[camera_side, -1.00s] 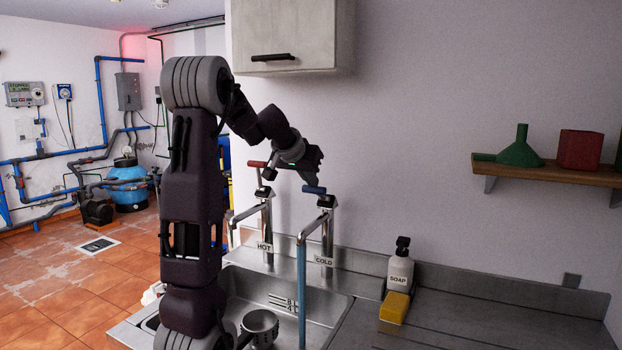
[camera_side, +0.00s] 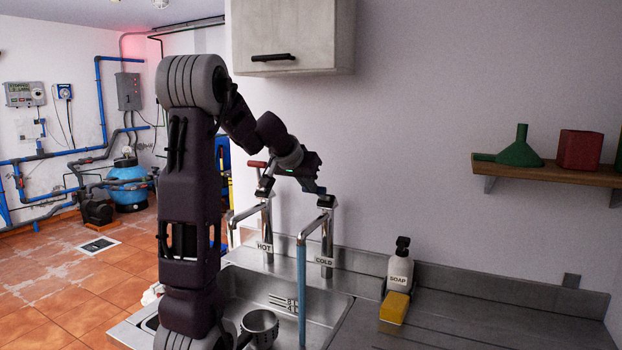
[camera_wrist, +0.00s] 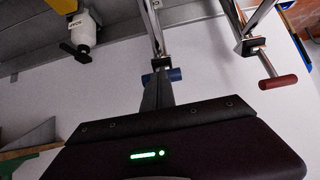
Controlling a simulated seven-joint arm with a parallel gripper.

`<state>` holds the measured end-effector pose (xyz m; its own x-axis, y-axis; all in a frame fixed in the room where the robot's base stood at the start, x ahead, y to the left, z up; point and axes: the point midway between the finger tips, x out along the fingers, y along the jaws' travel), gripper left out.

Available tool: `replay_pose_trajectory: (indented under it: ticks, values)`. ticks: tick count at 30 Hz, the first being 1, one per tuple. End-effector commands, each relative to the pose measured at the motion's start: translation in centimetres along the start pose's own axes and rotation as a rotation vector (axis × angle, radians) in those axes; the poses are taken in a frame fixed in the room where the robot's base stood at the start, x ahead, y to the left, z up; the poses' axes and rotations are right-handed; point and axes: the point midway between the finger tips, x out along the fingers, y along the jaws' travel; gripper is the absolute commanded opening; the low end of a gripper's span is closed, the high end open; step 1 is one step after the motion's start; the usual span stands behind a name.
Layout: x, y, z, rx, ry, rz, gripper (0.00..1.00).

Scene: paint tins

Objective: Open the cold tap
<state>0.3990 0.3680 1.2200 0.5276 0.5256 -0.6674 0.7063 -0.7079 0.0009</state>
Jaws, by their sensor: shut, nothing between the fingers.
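The cold tap (camera_side: 327,235) is a chrome tap with a COLD label, standing behind the sink. Its blue lever (camera_side: 321,190) is mostly hidden behind my gripper (camera_side: 316,186). In the wrist view the blue lever (camera_wrist: 175,74) shows on both sides of my fingertips (camera_wrist: 161,76). The fingers are shut together with nothing between them. They overlap the lever in the picture; I cannot tell whether they touch it. A straight blue column (camera_side: 301,290), either water or a hose, runs down from the cold spout into the sink.
The hot tap (camera_side: 267,230), with a red lever (camera_side: 257,164), stands close to the left. A soap bottle (camera_side: 400,268) and a yellow sponge (camera_side: 394,308) are on the right. A metal pot (camera_side: 260,326) is in the sink (camera_side: 342,305). A cabinet (camera_side: 300,40) hangs above.

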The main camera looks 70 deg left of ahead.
Motion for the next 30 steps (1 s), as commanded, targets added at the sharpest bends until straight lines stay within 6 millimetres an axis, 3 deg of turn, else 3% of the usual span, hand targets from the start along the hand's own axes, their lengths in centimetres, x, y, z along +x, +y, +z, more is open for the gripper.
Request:
replay_pose_trajectory:
  ticks: [11, 24, 30]
  values:
    - [0.0, 0.0, 0.0, 0.0, -0.001, 0.001, 0.0]
    - [-1.2, 0.1, -1.4, 0.001, 0.001, 0.001, 0.0]
    - [-4.0, 0.0, -4.4, 0.004, 0.008, -0.001, 0.0]
